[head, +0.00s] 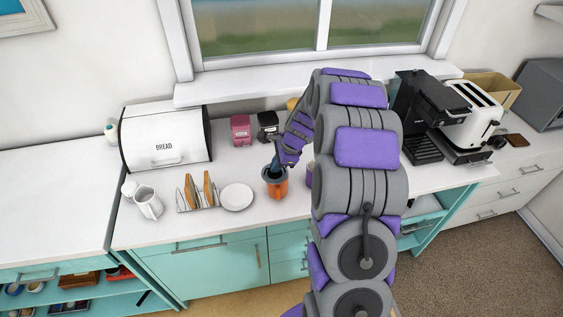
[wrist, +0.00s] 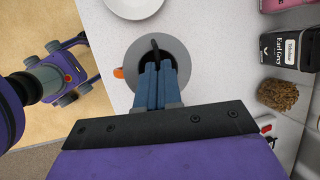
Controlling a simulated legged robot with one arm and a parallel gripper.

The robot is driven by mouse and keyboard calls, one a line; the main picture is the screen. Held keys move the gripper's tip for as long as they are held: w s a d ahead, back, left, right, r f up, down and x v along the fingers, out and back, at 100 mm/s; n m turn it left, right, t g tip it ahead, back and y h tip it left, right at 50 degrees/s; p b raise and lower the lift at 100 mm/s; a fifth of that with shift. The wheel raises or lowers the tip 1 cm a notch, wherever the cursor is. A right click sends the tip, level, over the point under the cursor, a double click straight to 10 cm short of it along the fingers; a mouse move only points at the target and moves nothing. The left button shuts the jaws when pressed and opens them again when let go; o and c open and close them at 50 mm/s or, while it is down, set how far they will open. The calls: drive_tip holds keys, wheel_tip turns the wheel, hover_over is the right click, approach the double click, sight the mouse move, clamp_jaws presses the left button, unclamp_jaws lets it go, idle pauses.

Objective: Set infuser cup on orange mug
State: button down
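The orange mug (head: 277,189) stands on the counter, right of the white plate. In the wrist view only its orange handle (wrist: 119,72) shows beside the grey ring. The infuser cup (head: 268,175) is grey with a wide round rim (wrist: 182,58) and a dark inside. It sits at the mug's mouth, over the mug; whether it is fully seated I cannot tell. My gripper (head: 276,162) is above it, pointing down. In the wrist view its blue-grey fingers (wrist: 157,75) are close together, with a thin dark part of the cup between the tips.
The white plate (head: 237,197), toast rack (head: 197,194) and white jug (head: 149,203) stand to the left. The bread bin (head: 165,143) and pink (head: 241,130) and black (head: 268,126) tins are behind. The coffee machine (head: 424,112) and toaster (head: 473,112) are at right.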

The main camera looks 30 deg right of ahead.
sight(285, 170)
drive_tip(key=d, duration=0.4)
drive_tip(key=shift+f, duration=0.3)
drive_tip(key=a, duration=0.4)
drive_tip(key=shift+a+p, duration=0.1)
drive_tip(key=shift+p, duration=0.3)
drive_tip(key=shift+d+f, duration=0.15)
drive_tip(key=shift+d, duration=1.45)
drive_tip(key=shift+a+r+p, duration=0.2)
drive_tip(key=shift+a+p, duration=0.15)
drive_tip(key=shift+a, duration=1.35)
drive_tip(key=shift+d+f, duration=0.2)
drive_tip(key=shift+d, duration=0.8)
drive_tip(key=shift+a+r, duration=0.1)
drive_tip(key=shift+a, duration=0.9)
drive_tip(key=shift+d+f+p, duration=0.25)
drive_tip(key=shift+d+p, duration=0.2)
drive_tip(key=shift+d, duration=0.35)
drive_tip(key=shift+a, duration=0.55)
drive_tip(key=c, duration=1.7)
unclamp_jaws()
drive_tip(key=shift+a, duration=0.1)
drive_tip(key=o, duration=0.4)
drive_tip(key=shift+c, duration=0.2)
drive_tip(key=shift+o, duration=0.6)
drive_tip(key=shift+d, duration=0.55)
